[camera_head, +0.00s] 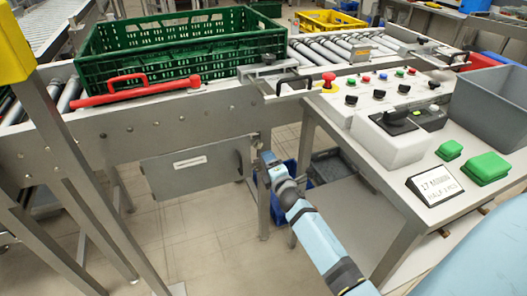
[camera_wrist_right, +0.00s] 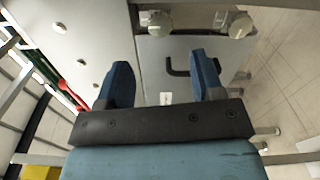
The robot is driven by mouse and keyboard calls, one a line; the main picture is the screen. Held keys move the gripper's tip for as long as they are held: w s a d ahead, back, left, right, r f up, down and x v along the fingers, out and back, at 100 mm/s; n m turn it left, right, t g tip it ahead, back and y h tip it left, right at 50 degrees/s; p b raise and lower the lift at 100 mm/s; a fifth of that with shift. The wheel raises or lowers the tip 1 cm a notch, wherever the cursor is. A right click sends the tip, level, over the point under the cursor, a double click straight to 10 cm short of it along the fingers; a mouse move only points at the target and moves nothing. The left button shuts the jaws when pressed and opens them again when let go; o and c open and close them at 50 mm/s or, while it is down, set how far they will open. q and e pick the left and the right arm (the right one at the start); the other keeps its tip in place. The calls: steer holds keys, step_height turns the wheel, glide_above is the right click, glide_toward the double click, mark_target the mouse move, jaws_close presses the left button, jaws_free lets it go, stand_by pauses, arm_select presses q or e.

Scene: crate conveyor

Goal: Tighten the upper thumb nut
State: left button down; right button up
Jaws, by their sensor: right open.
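In the right wrist view two pale thumb nuts show at the top edge, beside a grey cover plate. The upper thumb nut (camera_wrist_right: 155,21) is the left one, on the side toward the crate; the lower thumb nut (camera_wrist_right: 240,25) is to its right. My right gripper (camera_wrist_right: 160,60) is open, its two blue fingers apart with nothing between them. The upper nut lies beyond the fingertips, not touched. In the head view my right gripper (camera_head: 266,159) is beside the cover plate's right end and the nuts cannot be made out clearly. My left gripper is not in view.
The cover plate (camera_head: 165,176) with a dark handle (camera_head: 238,165) hangs under the conveyor frame (camera_head: 115,127). A green crate (camera_head: 130,70) and a red bar (camera_head: 135,94) are above. The control desk (camera_head: 385,190) stands close on the right, with a blue bin (camera_head: 279,211) below.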

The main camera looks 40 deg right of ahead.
steer(key=v, duration=0.5)
stand_by(0.4)
